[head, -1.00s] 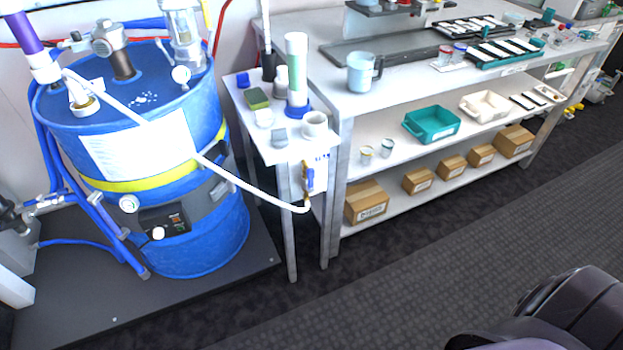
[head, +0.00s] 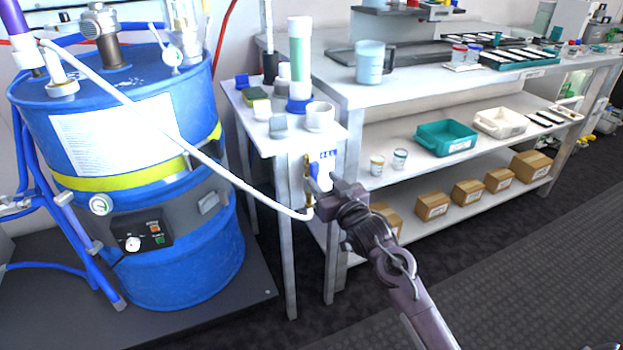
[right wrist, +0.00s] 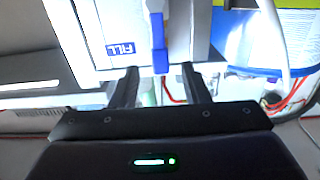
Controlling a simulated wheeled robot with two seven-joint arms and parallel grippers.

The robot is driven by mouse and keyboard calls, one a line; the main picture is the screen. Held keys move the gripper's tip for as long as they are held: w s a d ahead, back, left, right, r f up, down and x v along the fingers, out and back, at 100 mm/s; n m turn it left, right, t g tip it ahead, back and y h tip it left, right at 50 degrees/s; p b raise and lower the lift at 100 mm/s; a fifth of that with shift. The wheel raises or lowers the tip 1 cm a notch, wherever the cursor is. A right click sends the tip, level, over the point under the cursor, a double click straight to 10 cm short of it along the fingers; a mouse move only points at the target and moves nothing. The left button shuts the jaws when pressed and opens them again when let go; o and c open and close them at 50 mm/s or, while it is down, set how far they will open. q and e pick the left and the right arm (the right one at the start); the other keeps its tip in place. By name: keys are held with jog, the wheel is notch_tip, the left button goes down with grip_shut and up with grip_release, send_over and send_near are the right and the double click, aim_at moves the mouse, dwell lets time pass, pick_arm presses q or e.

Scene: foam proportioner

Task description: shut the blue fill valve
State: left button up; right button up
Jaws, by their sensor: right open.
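The fill valve has a blue handle (head: 314,171) on a brass body (head: 307,185), at the front of the small white side table. A blue-lettered label (head: 327,155) is beside it, and a white hose reaches the valve's lower end. My right gripper (head: 323,194) is at the valve, partly covering it. In the right wrist view the open fingers (right wrist: 158,76) stand on either side of the blue handle's end (right wrist: 158,58), with gaps on both sides. The FILL label (right wrist: 122,49) appears upside down there. My left gripper is not in view.
A blue drum (head: 190,245) with a yellow band stands at left on a dark platform (head: 255,292). The white hose (head: 235,180) crosses from drum to valve. A workbench (head: 440,92) with shelf, trays and boxes stands at right. The floor in front is clear.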

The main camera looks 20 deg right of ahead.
aim_at(316, 168)
jog(key=shift+r, duration=0.5)
jog(key=shift+w+r, duration=0.15)
jog(key=shift+w, duration=0.25)
jog(key=w+b, duration=0.1)
jog(key=w, duration=0.6)
grip_shut()
